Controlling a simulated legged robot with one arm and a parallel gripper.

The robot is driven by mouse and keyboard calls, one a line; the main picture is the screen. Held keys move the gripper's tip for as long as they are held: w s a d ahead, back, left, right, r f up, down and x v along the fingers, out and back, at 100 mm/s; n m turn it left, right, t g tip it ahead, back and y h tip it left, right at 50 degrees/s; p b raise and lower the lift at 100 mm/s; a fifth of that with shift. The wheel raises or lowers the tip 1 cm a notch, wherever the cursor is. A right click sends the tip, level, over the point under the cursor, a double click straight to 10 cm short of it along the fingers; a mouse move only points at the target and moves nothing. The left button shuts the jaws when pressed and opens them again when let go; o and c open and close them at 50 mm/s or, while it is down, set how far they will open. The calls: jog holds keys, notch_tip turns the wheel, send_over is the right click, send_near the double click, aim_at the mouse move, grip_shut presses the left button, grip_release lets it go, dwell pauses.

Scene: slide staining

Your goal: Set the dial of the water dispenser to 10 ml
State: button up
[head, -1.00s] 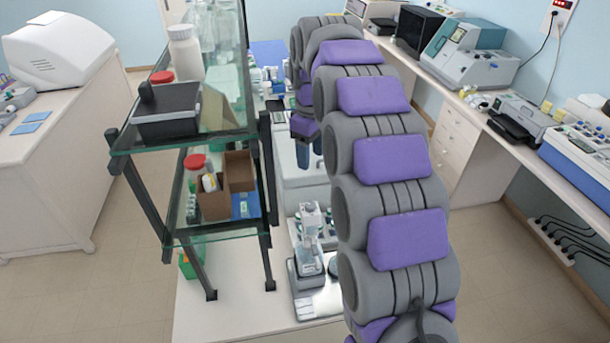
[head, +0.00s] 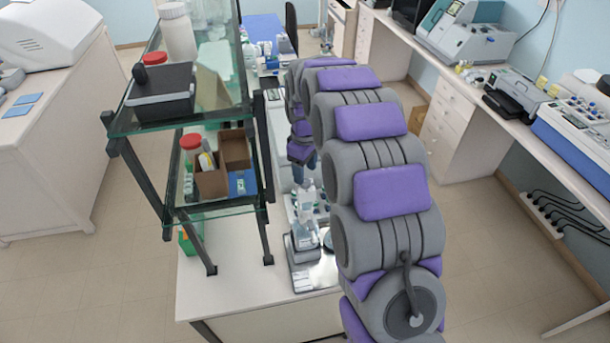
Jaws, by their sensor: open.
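A small device with a pale upright body on a grey base (head: 306,255), which looks like the water dispenser, stands on the white bench near its front end. Its dial is too small to make out. My gripper (head: 304,174) hangs pointing down at the end of my arm, just above and behind the device's top in the picture. It looks open with nothing held, though its fingers are small and dark here. Whether it touches the device cannot be told. My arm hides the bench to the right of the device.
A glass shelf rack (head: 195,205) stands close on the left, holding a black box (head: 160,92), a white bottle (head: 178,35) and a cardboard box (head: 210,184). A side counter with instruments (head: 465,45) runs along the right. Floor is clear on both sides.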

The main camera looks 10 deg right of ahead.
jog(key=shift+f, duration=1.9)
jog(key=c, duration=1.1)
